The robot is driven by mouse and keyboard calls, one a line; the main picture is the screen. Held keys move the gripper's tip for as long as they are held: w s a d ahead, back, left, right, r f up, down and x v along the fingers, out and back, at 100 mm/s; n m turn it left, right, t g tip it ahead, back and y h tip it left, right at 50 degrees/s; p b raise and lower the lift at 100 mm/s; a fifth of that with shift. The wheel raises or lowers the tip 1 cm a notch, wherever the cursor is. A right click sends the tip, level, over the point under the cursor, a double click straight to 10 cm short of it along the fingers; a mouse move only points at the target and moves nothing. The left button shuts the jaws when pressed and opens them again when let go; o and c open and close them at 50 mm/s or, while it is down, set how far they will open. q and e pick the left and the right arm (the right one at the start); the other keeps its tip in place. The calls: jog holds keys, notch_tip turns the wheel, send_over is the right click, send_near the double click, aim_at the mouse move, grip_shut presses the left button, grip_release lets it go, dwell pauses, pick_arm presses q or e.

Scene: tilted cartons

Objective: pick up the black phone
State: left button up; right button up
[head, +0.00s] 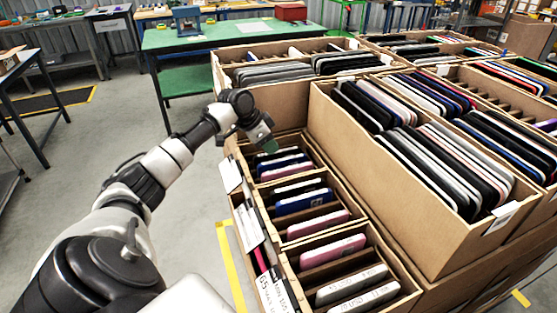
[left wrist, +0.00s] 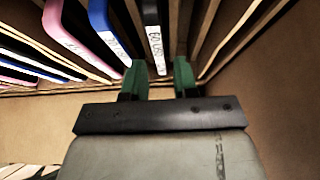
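The black phone (left wrist: 153,30) stands on edge in a slotted carton, with a pale label strip along its edge. In the left wrist view it lies between and just beyond the green fingertips of my left gripper (left wrist: 160,75). The fingers are apart, one on each side of the phone's line; I cannot tell whether they touch it. In the head view my left gripper (head: 268,146) points down into the far end of the small left carton, and the black phone there is mostly hidden by it. My right gripper is not in view.
A blue phone (left wrist: 99,18) and a pink phone (left wrist: 55,22) stand left of the black one; empty slots lie to its right. A taller carton (head: 375,165) full of phones stands to the right. A green table (head: 185,40) is behind.

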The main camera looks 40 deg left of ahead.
pick_arm(q)
jog(key=x, duration=0.3)
jog(key=shift+w+d+f, duration=0.15)
jog(key=shift+w+f, duration=0.05)
jog(key=shift+f, duration=0.05)
jog(key=shift+f+p, duration=0.2)
jog(key=shift+p, duration=0.25)
grip_shut()
